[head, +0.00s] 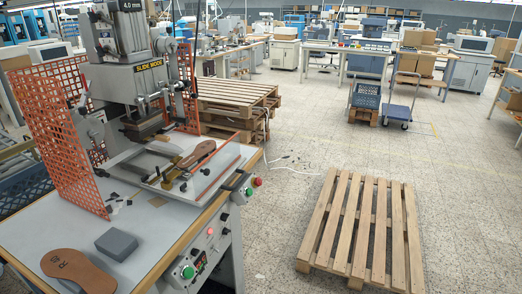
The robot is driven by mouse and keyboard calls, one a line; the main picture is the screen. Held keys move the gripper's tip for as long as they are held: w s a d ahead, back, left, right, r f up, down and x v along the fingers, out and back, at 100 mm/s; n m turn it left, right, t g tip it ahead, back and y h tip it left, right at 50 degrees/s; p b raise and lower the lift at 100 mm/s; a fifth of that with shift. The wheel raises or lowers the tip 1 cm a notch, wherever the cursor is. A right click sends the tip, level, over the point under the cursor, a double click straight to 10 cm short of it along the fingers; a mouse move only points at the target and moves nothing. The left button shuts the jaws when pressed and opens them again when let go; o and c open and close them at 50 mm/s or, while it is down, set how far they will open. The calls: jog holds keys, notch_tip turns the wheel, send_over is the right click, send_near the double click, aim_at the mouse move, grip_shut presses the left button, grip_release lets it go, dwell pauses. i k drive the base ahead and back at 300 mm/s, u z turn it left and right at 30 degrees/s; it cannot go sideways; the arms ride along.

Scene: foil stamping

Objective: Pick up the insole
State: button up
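A brown insole (79,271) lies flat at the near left of the grey work table (165,225), with dark marks printed on it. A second brown insole-shaped piece (197,154) lies on the bed of the stamping press (135,75), inside its light frame and stops. My gripper does not show in this view, so its distance from either piece cannot be told.
A dark grey block (117,244) sits just right of the near insole. Orange mesh guards (58,110) flank the press. Buttons line the table's front panel (208,240). A wooden pallet (368,225) lies on the floor at right, with stacked pallets (235,95) behind the press.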

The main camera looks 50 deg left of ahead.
aim_at(203, 148)
jog(key=z, duration=0.15)
jog(key=i, duration=2.5)
jog(key=u, duration=3.2)
